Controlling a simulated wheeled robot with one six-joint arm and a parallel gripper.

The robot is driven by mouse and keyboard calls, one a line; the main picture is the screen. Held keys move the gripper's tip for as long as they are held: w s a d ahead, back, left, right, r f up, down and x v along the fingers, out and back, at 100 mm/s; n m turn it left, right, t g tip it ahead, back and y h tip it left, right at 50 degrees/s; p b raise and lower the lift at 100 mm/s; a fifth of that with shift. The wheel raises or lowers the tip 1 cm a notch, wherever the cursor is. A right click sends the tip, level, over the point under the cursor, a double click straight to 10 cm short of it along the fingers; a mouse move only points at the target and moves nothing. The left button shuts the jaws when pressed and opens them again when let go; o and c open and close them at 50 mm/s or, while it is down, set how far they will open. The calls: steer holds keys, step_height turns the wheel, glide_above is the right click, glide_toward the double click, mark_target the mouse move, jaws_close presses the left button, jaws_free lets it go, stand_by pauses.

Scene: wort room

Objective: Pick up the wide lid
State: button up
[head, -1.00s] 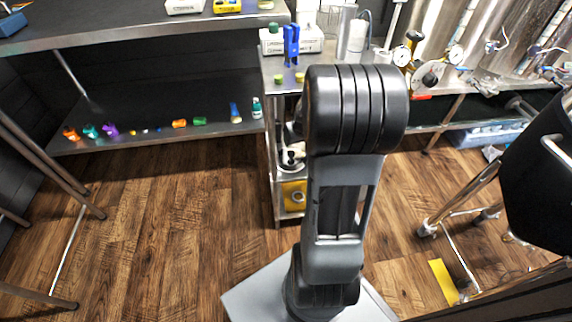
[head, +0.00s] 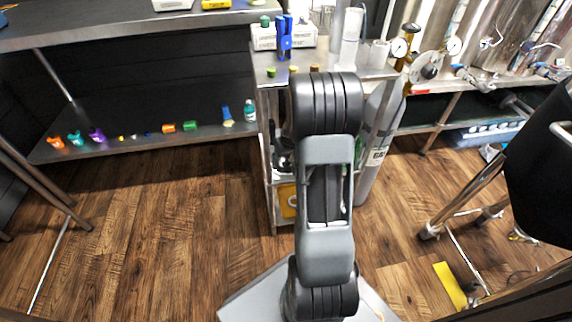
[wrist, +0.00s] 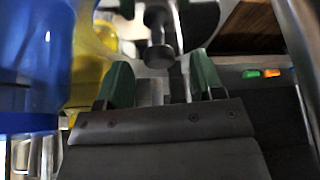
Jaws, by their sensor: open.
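In the wrist view my gripper (wrist: 162,82) is open, with its two green-padded fingers apart and nothing between them. Just beyond the fingertips is a dark round knob on a short stem (wrist: 160,54), with a broad dark and metallic form behind it. This looks like the wide lid, but it is cut off by the top edge and I cannot make out its full outline. In the head view a dark item (head: 283,155) shows partly on the cart's middle shelf, beside my arm. My arm hides the gripper there.
A large blue object (wrist: 35,65) and a yellow one (wrist: 92,50) stand close to the left of my gripper. The steel cart (head: 268,75) holds bottles and a blue rack. A low shelf (head: 150,143) with small coloured items lies left. Grey cylinder (head: 378,140) stands right of the cart.

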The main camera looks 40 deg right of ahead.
mark_target(286, 159)
steer(key=shift+b+x, duration=0.3)
steer(key=shift+x, duration=0.95)
jaws_close()
